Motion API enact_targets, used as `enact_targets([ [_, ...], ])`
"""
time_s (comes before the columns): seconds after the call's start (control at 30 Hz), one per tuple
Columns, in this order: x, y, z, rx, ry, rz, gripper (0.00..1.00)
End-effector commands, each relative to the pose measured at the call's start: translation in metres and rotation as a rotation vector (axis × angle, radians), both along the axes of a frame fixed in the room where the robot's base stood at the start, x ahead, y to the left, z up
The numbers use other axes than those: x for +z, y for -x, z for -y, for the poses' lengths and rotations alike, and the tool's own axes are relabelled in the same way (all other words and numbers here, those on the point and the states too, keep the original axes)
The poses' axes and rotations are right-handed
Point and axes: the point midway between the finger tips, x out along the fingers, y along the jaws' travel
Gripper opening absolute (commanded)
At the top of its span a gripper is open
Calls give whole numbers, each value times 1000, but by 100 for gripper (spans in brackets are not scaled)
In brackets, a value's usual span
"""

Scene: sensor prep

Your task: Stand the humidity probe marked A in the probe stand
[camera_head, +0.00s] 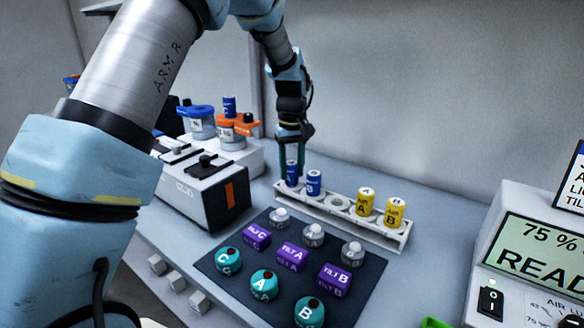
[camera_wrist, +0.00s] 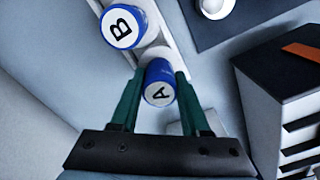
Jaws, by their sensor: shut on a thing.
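My gripper (camera_head: 291,160) is at the left end of the white probe stand (camera_head: 340,217). Its green fingers are shut on a blue probe marked A (camera_wrist: 160,84), one finger on each side. In the head view this blue probe (camera_head: 291,174) is upright over the leftmost place; I cannot tell whether its base is fully seated. A blue probe marked B (camera_head: 314,183) stands in the place beside it. Yellow probes marked A (camera_head: 365,200) and B (camera_head: 394,212) stand in the right part. The middle place between the blue and yellow probes is empty.
A dark mat (camera_head: 288,262) with teal, purple and clear-grey pieces lies in front of the stand. A grey-black device (camera_head: 205,190) is to the left, with blue- and orange-topped jars behind. A console with a display (camera_head: 540,262) is at the right.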

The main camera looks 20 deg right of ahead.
Motion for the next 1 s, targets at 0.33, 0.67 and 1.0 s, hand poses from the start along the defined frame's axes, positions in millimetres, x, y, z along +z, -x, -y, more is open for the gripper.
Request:
enact_targets([
  [0.33, 0, 0, 0, 0, 0, 0, 0],
  [0.67, -5, 0, 0, 0, 0, 0, 0],
  [1.0, -4, 0, 0, 0, 0, 0, 81],
])
